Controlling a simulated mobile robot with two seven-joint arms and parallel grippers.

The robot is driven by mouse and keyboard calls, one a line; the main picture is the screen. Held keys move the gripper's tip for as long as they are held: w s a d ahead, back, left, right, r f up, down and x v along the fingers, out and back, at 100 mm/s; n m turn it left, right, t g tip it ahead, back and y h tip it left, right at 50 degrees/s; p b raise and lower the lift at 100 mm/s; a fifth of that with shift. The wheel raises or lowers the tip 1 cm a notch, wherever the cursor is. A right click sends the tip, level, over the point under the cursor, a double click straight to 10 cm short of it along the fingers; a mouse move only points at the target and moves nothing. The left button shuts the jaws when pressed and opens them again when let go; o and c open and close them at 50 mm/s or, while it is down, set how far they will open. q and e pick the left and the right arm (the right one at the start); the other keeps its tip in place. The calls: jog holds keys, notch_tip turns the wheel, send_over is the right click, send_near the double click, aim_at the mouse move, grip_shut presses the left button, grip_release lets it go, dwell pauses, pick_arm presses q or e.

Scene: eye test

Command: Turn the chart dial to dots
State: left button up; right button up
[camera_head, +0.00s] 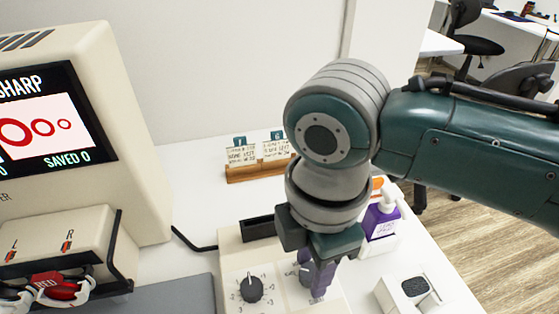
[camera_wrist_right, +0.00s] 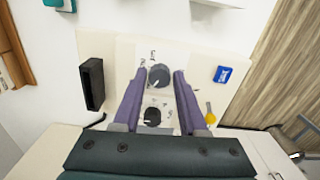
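A beige panel (camera_head: 228,262) carries two dials. The left black dial (camera_head: 251,288) has a ring of numbers. The other dial, by its place and lettering the chart dial (camera_wrist_right: 160,75), is mostly hidden behind my fingers in the head view. My right gripper (camera_head: 316,285) points down at the panel. In the wrist view its two purple fingers (camera_wrist_right: 161,74) stand apart, one on each side of the chart dial, very close to it; I cannot see clear contact. The dial's pale mark points to the lower left there. The screen (camera_head: 40,125) shows red rings. My left gripper is not in view.
A card holder (camera_head: 258,169) stands behind the panel. A purple bottle (camera_head: 381,222) stands close to the right of my gripper. A white box with a dark top (camera_head: 410,292) is at the lower right. The beige machine (camera_head: 140,130) fills the left.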

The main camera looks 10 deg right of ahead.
grip_shut()
jog(key=shift+r+m+p, duration=0.2)
jog(key=shift+m+p, duration=0.3)
jog(key=shift+p, duration=0.2)
jog(key=shift+m+p, duration=1)
jog(key=shift+p, duration=0.1)
jog(key=m+p, duration=0.2)
jog(key=m, duration=0.1)
jog(key=shift+a, duration=0.1)
jog(key=shift+f+m+p, duration=0.15)
jog(key=shift+m+p, duration=0.45)
jog(key=shift+m, duration=0.4)
